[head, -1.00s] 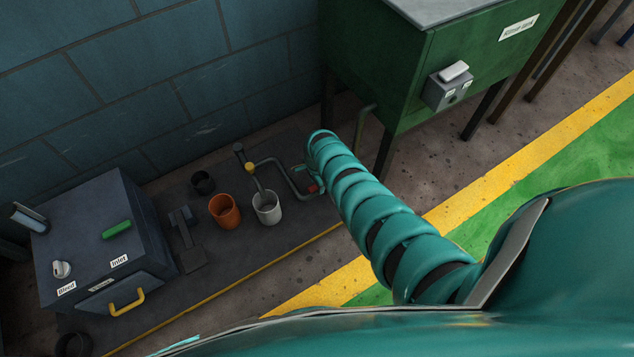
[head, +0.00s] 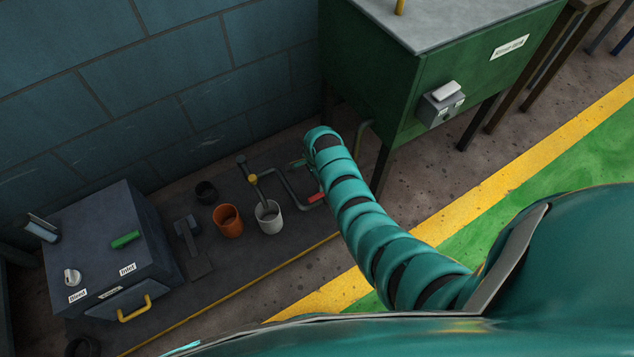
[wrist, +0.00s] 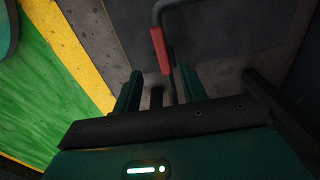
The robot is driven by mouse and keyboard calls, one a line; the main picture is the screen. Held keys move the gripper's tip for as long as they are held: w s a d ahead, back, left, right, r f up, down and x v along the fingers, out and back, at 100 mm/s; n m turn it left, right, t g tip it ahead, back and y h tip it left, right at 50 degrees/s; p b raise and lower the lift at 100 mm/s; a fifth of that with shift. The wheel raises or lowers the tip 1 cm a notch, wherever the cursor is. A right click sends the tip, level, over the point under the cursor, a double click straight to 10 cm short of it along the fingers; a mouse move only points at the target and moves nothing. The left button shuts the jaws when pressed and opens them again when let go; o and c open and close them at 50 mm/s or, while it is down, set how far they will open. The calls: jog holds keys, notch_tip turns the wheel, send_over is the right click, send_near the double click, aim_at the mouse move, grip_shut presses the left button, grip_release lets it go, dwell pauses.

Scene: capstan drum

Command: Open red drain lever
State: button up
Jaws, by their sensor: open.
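The red drain lever (head: 317,198) shows in the head view just left of my arm, at the right end of a grey pipe. In the wrist view the red lever (wrist: 160,50) lies ahead of my gripper (wrist: 158,84), just beyond the fingertips and roughly in line with the gap between them. The two green fingers are apart with nothing held between them. They do not appear to touch the lever. In the head view my arm hides most of the gripper.
A white cup (head: 269,218) stands under the pipe, beside an orange cup (head: 228,222). A dark box (head: 110,245) with a yellow handle is at left. A green cabinet (head: 440,65) stands right of my arm. A blue wall (head: 150,90) is behind.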

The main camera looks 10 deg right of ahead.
notch_tip(320, 180, up, 7)
jog(key=p, duration=0.1)
jog(key=shift+r, duration=0.2)
dwell(0.6)
